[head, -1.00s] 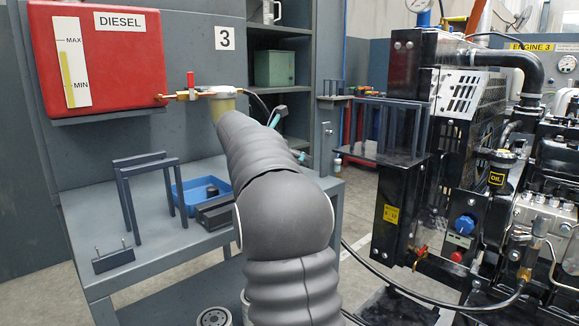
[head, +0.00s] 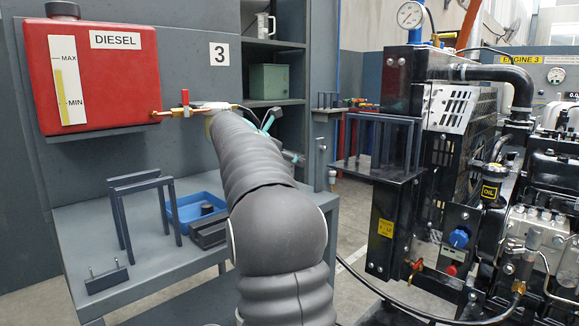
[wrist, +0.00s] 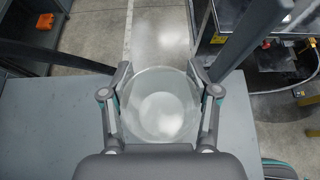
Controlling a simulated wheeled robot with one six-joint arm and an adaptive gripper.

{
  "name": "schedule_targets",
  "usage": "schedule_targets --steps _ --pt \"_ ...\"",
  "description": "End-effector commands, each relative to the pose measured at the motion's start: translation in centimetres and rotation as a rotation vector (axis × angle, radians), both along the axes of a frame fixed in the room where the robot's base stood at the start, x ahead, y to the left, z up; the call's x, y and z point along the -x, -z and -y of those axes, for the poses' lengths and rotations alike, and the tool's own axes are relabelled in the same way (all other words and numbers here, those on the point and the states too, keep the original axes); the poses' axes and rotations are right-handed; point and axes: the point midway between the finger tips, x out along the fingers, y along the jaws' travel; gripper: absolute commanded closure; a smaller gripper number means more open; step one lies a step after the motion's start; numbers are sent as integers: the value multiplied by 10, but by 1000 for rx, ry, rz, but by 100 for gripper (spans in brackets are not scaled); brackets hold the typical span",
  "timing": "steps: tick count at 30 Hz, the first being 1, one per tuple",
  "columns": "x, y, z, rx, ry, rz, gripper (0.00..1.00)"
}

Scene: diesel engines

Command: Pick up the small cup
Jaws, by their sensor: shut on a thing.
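The small cup (wrist: 160,106) is round and translucent, and shows in the wrist view between the two fingers. My gripper (wrist: 162,72) is shut on it, with one finger against each side of the wall. The cup's mouth faces the wrist camera, and a pale bright patch shows inside. My gripper's body hides the cup's near edge. In the head view my own arm hides the cup and most of the gripper; only a bit of teal on the gripper shows beyond the arm.
A red diesel tank (head: 90,70) with a brass valve (head: 186,108) hangs on the left wall. The grey bench (head: 130,250) carries a dark frame stand (head: 142,185) and a blue tray (head: 192,208). A black engine (head: 405,160) stands at right.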

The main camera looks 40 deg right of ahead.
Motion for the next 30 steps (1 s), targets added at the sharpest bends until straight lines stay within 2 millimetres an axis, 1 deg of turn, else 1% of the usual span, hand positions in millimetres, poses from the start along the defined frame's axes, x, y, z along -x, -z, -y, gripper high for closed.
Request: schedule_targets --steps 8,11,18,24,30 --pt "31 2 -23 0 -1 0 64" --pt "46 3 -33 0 -1 0 64" --pt "92 3 -66 0 -1 0 64" --pt "123 3 -88 -1 -1 0 64" --pt "139 2 -100 -1 -1 0 64"
